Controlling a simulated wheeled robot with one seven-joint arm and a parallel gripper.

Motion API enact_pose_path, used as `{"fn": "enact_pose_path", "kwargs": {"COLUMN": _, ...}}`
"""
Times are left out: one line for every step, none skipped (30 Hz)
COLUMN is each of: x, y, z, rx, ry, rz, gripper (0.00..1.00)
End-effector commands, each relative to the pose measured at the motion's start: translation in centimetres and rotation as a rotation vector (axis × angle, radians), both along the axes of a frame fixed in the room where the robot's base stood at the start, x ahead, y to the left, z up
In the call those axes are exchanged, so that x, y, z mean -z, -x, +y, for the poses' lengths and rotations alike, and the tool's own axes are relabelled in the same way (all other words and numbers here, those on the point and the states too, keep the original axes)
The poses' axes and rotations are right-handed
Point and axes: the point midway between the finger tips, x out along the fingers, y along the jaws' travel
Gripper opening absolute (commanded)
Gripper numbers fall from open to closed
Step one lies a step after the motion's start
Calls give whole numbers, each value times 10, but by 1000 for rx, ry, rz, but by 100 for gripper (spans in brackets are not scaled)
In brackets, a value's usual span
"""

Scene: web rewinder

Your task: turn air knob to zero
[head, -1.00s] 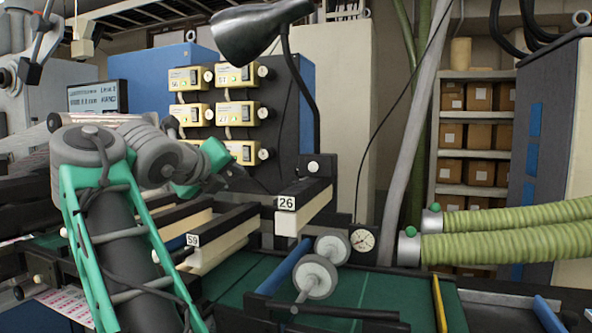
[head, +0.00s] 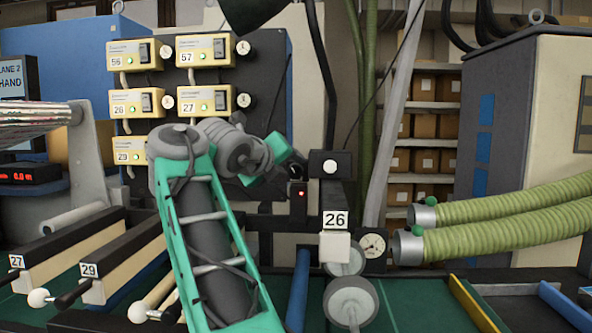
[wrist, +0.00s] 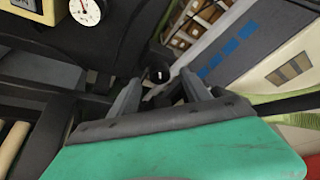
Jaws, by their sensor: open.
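In the wrist view a round black knob (wrist: 160,74) with a short white mark on its face lies just beyond and between my fingertips. It looks apart from both fingers, though the depth is hard to judge. My gripper (wrist: 161,88) is open, with one grey finger on each side of the knob and nothing held. In the head view my gripper (head: 291,168) is small and dark, beside the black post above the label 26. The knob cannot be told apart clearly there.
Yellow control boxes (head: 200,102) with small gauges hang on the dark panel at left. A round dial (head: 372,245) sits right of the bar labelled 26 (head: 335,222). Green hoses (head: 510,220) reach in from the right. A lamp (head: 255,12) hangs above.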

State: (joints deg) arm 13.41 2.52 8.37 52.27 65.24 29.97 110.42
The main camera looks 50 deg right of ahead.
Motion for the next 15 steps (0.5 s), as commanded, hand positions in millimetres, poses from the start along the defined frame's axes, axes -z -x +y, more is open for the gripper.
{"fn": "enact_pose_path", "kwargs": {"x": 4, "y": -2, "z": -11, "rx": 6, "ry": -1, "rz": 6, "gripper": 56}}
{"fn": "enact_pose_path", "kwargs": {"x": 5, "y": -4, "z": -16, "rx": 5, "ry": -1, "rz": 5, "gripper": 56}}
{"fn": "enact_pose_path", "kwargs": {"x": 7, "y": -7, "z": -22, "rx": 5, "ry": -1, "rz": 5, "gripper": 56}}
{"fn": "enact_pose_path", "kwargs": {"x": 8, "y": -9, "z": -26, "rx": 5, "ry": -1, "rz": 5, "gripper": 56}}
{"fn": "enact_pose_path", "kwargs": {"x": 9, "y": -10, "z": -29, "rx": 4, "ry": -1, "rz": 4, "gripper": 56}}
{"fn": "enact_pose_path", "kwargs": {"x": 10, "y": -11, "z": -33, "rx": 4, "ry": -1, "rz": 4, "gripper": 56}}
{"fn": "enact_pose_path", "kwargs": {"x": 11, "y": -12, "z": -35, "rx": 4, "ry": -1, "rz": 4, "gripper": 56}}
{"fn": "enact_pose_path", "kwargs": {"x": 11, "y": -12, "z": -36, "rx": 4, "ry": -1, "rz": 3, "gripper": 56}}
{"fn": "enact_pose_path", "kwargs": {"x": 12, "y": -13, "z": -37, "rx": 4, "ry": -1, "rz": 3, "gripper": 56}}
{"fn": "enact_pose_path", "kwargs": {"x": 12, "y": -13, "z": -37, "rx": 4, "ry": -1, "rz": 3, "gripper": 56}}
{"fn": "enact_pose_path", "kwargs": {"x": 12, "y": -13, "z": -37, "rx": 3, "ry": -1, "rz": 3, "gripper": 56}}
{"fn": "enact_pose_path", "kwargs": {"x": 12, "y": -13, "z": -37, "rx": 3, "ry": -1, "rz": 3, "gripper": 56}}
{"fn": "enact_pose_path", "kwargs": {"x": 12, "y": -13, "z": -37, "rx": 3, "ry": -1, "rz": 3, "gripper": 56}}
{"fn": "enact_pose_path", "kwargs": {"x": 12, "y": -13, "z": -37, "rx": 3, "ry": -1, "rz": 3, "gripper": 56}}
{"fn": "enact_pose_path", "kwargs": {"x": 12, "y": -13, "z": -37, "rx": 3, "ry": -1, "rz": 3, "gripper": 56}}
